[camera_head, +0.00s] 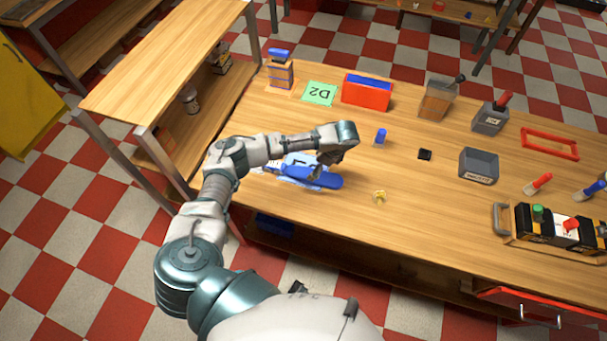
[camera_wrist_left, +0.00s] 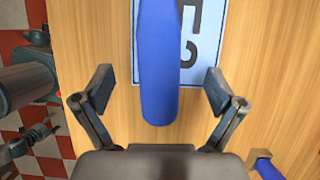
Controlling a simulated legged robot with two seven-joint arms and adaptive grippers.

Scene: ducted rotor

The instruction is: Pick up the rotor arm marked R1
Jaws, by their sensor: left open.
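A long blue rounded arm (camera_head: 322,181) lies over a light blue marked card (camera_head: 294,160) on the left part of the table. The blue arm also shows in the left wrist view (camera_wrist_left: 160,60), with dark letters on the card (camera_wrist_left: 208,55) beside it. No R1 mark is readable on it. My left gripper (camera_head: 322,168) is above it, and in the left wrist view (camera_wrist_left: 158,90) its two fingers are wide apart, one on each side of the blue arm's near end, not touching it. My right gripper is not seen.
A small blue upright piece (camera_head: 380,136) stands right of my gripper, and a small yellow piece (camera_head: 379,196) lies nearer. Behind are a green D2 card (camera_head: 319,93) and a red box (camera_head: 367,94). A grey bin (camera_head: 478,166) stands further right.

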